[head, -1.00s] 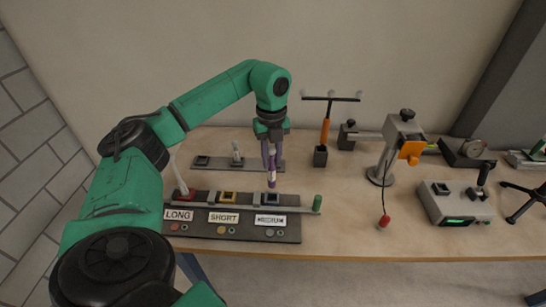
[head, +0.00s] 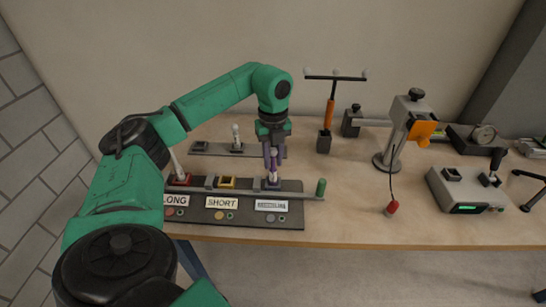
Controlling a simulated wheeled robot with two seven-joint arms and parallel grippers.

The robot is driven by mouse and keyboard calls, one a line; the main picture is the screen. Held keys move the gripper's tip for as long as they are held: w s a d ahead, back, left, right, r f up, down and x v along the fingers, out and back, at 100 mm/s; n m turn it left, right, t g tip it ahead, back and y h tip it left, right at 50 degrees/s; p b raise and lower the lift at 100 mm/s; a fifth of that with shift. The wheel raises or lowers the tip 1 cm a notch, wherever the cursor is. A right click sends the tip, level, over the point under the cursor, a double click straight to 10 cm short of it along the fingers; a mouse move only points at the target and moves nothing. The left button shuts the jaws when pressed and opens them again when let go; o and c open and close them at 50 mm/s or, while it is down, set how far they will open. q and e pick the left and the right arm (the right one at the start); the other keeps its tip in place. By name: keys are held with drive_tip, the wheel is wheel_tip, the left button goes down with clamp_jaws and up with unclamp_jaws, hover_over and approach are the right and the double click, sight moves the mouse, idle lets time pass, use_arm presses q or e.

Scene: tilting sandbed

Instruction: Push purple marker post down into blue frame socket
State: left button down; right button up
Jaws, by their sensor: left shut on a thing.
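My left gripper (head: 271,150) points straight down and is shut on the purple marker post (head: 273,170). The post is upright, with its lower end at the blue frame socket (head: 272,184) behind the right-hand label of the dark board (head: 240,222). The gripper and post cover part of the socket, so I cannot tell how deep the post sits. My right gripper does not show.
A red socket (head: 179,180) with a tilted white post and an empty yellow socket (head: 226,183) are to the left. A green-ended bar (head: 321,188) runs along the board. A lamp-like stand (head: 404,130) and a grey box (head: 466,190) stand right.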

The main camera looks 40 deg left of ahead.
use_arm(q)
drive_tip(key=c, duration=0.6)
unclamp_jaws()
drive_tip(key=shift+r, duration=0.15)
wheel_tip(320, 180, up, 10)
drive_tip(key=shift+f+p, duration=0.1)
drive_tip(key=shift+p, duration=0.3)
wheel_tip(320, 180, up, 5)
drive_tip(key=p, duration=0.3)
drive_tip(key=shift+f, duration=0.2)
